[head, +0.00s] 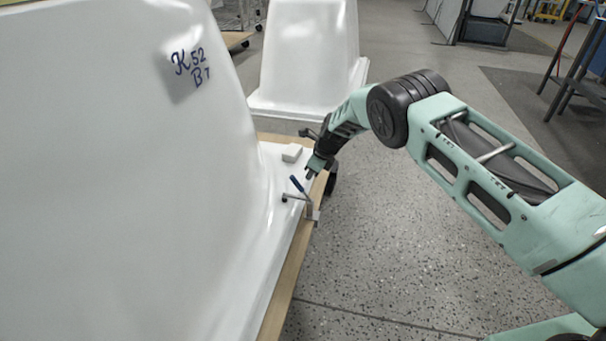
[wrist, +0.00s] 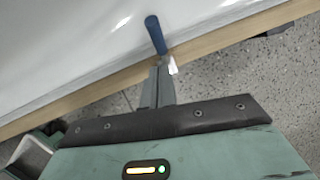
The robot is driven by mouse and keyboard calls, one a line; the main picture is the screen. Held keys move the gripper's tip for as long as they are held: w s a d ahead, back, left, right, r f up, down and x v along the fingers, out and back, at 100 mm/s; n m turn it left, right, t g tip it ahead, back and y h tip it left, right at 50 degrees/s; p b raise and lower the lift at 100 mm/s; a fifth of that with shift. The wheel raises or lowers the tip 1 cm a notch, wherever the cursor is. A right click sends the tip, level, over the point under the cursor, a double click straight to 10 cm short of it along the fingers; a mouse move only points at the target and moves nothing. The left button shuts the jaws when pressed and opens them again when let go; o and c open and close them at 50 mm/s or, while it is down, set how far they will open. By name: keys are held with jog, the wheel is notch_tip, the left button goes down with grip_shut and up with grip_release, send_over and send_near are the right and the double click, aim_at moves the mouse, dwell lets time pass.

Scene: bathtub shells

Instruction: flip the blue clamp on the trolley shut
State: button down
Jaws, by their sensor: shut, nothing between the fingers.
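The clamp has a blue handle (head: 297,184) that stands up at a tilt, leaning left, above its metal base (head: 312,213) on the trolley's wooden edge. Its bar with a dark tip (head: 285,198) reaches over the white shell flange; I cannot tell whether the tip touches it. My gripper (head: 309,176) is shut and empty, just beyond and right of the handle's top. In the wrist view the blue handle (wrist: 155,35) lies just past my shut fingertips (wrist: 158,72). Contact is unclear. The fingers hide part of the clamp's metal.
The large white shell (head: 120,180) fills the left, on the wooden trolley (head: 286,275). A small pale block (head: 291,152) lies on the flange behind the clamp. Another white shell (head: 310,50) stands farther back. The speckled floor (head: 400,240) right of the trolley is clear.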

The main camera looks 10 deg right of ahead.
jog(key=a+p+v, duration=0.1)
jog(key=p+v, duration=0.1)
jog(key=v, duration=0.6)
jog(key=shift+w+r, duration=0.4)
jog(key=shift+r, duration=0.05)
jog(key=shift+a+r, duration=0.1)
jog(key=shift+a, duration=0.05)
jog(key=s+a+r+n+g, duration=0.1)
jog(key=s+a+r+n, duration=0.3)
jog(key=s+r+n, duration=0.6)
jog(key=s+a+r+n+g, duration=0.2)
jog(key=s+a+r+n, duration=0.25)
jog(key=s+r, duration=0.6)
jog(key=s+d+r+n+h, duration=0.1)
jog(key=s+d+n, duration=0.2)
jog(key=s+n, duration=0.5)
jog(key=s+d+n+h, duration=0.1)
jog(key=s+d+n, duration=0.15)
jog(key=s, duration=0.95)
jog(key=s+d+r+n+h, duration=0.1)
jog(key=s+d+n, duration=0.1)
jog(key=s+n, duration=0.7)
notch_tip(320, 180, up, 29)
jog(key=s+m+p, duration=0.2)
jog(key=p, duration=2.7)
jog(key=shift+d+p, duration=0.35)
jog(key=shift+d, duration=0.15)
jog(key=shift+f, duration=0.1)
